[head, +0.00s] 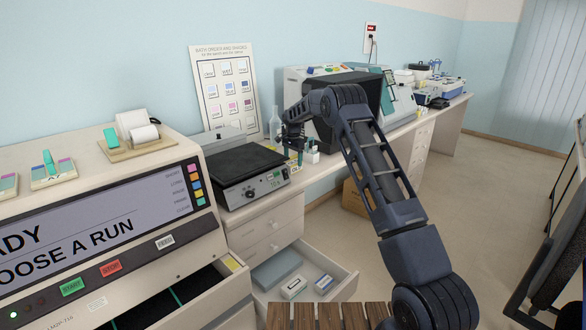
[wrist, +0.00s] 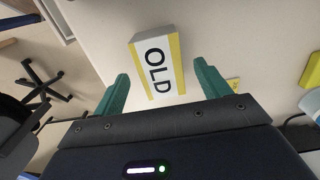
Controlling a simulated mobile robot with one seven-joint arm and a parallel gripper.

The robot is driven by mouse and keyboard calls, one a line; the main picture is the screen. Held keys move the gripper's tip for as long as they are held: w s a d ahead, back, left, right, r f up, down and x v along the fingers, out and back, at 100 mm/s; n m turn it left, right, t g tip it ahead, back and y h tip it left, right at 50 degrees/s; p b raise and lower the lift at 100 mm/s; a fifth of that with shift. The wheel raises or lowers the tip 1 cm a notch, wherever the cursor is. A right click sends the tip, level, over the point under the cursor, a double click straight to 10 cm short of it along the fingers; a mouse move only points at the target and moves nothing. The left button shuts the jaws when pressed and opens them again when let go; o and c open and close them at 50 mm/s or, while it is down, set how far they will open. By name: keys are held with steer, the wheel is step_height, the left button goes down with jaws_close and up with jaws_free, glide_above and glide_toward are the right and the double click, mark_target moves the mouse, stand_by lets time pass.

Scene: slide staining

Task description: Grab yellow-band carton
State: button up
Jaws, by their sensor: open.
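The yellow-band carton (wrist: 157,68) shows in the wrist view as a white box with yellow stripes along its sides and "OLD" in black letters. It lies on a pale surface. My gripper (wrist: 161,72) is open, with one teal finger to each side of the carton in the picture. Gaps show between the fingers and the carton, and I cannot tell how far the fingertips are above it. In the head view my gripper (head: 296,150) is over the bench beside the hotplate, small and partly hidden by my wrist.
A hotplate (head: 246,170) stands left of my gripper, and a clear bottle (head: 275,124) is behind it. A dark-fronted machine (head: 345,100) stands to the right. Below, an open drawer (head: 345,290) holds small white cartons (head: 294,287). A yellow object (wrist: 312,70) is at the wrist view's right edge.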

mark_target(293, 162)
steer(key=shift+f, duration=1.5)
steer(key=c, duration=1)
steer(key=shift+c, duration=0.2)
steer(key=shift+r, duration=0.15)
